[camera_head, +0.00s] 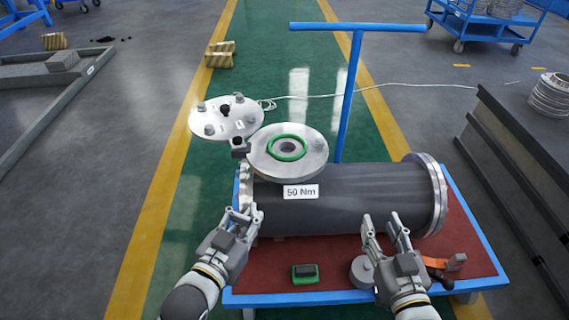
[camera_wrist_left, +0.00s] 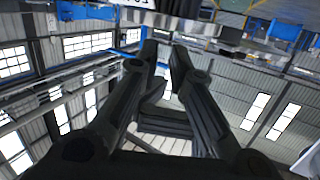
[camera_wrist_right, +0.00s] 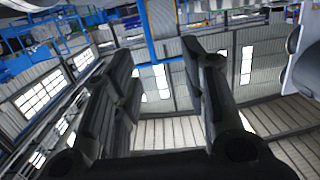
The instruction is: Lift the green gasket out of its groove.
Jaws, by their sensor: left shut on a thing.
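The green gasket (camera_head: 274,149) is a ring lying on the round metal flange (camera_head: 312,166) on top of the dark cylindrical shell (camera_head: 355,193). It appears seated around the central hole. My left gripper (camera_head: 243,213) is below and left of the gasket, by the shell's left end, apart from the gasket. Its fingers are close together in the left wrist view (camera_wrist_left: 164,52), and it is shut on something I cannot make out. My right gripper (camera_head: 384,222) is open and empty in front of the shell, with its fingers apart in the right wrist view (camera_wrist_right: 160,60).
A round lid (camera_head: 208,119) with bolts hangs left of the flange. On the red cart top (camera_head: 335,256) are a green and black block (camera_head: 305,274), a grey cylinder (camera_head: 361,272) and an orange-handled tool (camera_head: 440,264). A blue post (camera_head: 350,100) rises behind the shell.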

